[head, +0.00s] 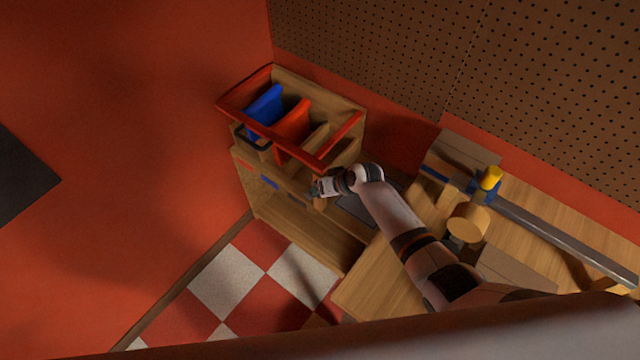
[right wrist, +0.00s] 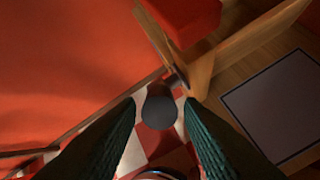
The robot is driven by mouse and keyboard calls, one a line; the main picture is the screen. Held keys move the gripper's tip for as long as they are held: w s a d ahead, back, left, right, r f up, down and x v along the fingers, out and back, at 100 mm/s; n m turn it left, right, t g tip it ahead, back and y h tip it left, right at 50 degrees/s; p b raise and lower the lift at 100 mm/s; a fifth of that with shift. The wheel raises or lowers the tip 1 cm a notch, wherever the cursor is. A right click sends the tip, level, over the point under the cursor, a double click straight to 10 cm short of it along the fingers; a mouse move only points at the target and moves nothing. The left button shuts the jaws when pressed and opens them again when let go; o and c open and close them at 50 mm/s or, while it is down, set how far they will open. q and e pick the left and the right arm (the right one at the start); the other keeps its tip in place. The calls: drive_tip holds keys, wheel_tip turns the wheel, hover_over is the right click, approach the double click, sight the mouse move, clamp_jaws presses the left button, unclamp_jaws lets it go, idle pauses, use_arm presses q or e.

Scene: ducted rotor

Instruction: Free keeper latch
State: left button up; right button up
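A dark round knob (right wrist: 159,108) shows in the right wrist view, beside a small metal piece (right wrist: 176,78) at a wooden edge. I cannot tell for sure whether this is the keeper latch. My right gripper (right wrist: 160,101) has its two dark green fingers apart, one on each side of the knob, with a visible gap to each. In the head view my right gripper (head: 322,188) is at the front of a wooden cabinet (head: 290,222), below its red-rimmed top. The gripper hides the knob there. My left gripper is not in view.
The cabinet's open top has a red rim (head: 245,88) and holds a blue panel (head: 265,106) and a red panel (head: 293,128). A black handle (head: 252,140) is on its left. A wooden bench (head: 375,290) with a long metal rail (head: 570,240) lies right.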

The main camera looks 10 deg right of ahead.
drive_tip(key=p+v, duration=0.7)
drive_tip(key=v, duration=0.2)
drive_tip(key=shift+c, duration=0.5)
